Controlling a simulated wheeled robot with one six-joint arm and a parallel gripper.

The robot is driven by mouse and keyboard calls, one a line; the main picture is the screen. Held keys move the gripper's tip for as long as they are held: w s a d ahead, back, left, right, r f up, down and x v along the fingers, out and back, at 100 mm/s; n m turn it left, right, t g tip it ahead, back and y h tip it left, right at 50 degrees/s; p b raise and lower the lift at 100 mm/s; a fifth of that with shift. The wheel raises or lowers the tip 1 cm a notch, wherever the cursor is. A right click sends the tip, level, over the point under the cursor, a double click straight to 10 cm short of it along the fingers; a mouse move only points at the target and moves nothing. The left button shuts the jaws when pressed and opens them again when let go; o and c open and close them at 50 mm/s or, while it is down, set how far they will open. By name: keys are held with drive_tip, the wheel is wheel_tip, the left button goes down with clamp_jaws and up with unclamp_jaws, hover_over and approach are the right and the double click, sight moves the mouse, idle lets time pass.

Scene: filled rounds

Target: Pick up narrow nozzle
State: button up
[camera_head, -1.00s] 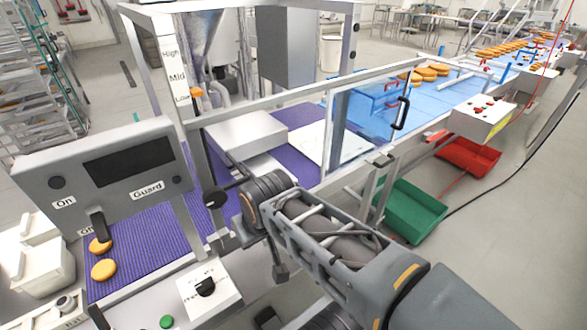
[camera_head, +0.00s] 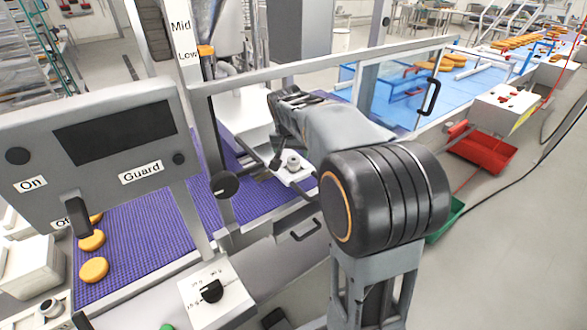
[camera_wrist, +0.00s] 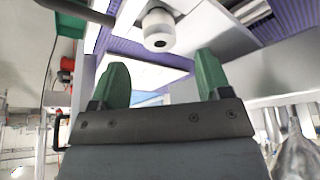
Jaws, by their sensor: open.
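A small whitish nozzle-like piece (camera_wrist: 158,29) with a dark hole in its end shows at the top middle of the wrist view. I cannot tell whether it is the narrow nozzle. What looks like the same piece (camera_head: 292,163) stands on a pale plate in the head view, beside my arm. My gripper (camera_wrist: 160,65) has two green fingers spread apart with nothing between them. The piece lies beyond the fingertips, roughly centred on the gap and apart from both fingers. My arm hides much of the gripper in the head view.
A purple belt (camera_head: 140,236) with round orange patties runs under a grey guard panel (camera_head: 98,136). A clear guard with a black handle (camera_head: 430,97) stands over the blue belt (camera_head: 466,82). A red bin (camera_head: 483,149) and a partly hidden green bin stand at the right.

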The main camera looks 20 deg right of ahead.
sight(294, 159)
drive_tip(key=shift+p+x, duration=0.45)
drive_tip(key=shift+x, duration=2.9)
drive_tip(key=shift+c, duration=0.5)
drive_tip(key=shift+r, duration=0.1)
drive_tip(key=c, duration=0.9)
drive_tip(key=shift+c, duration=0.2)
drive_tip(key=shift+r, duration=0.1)
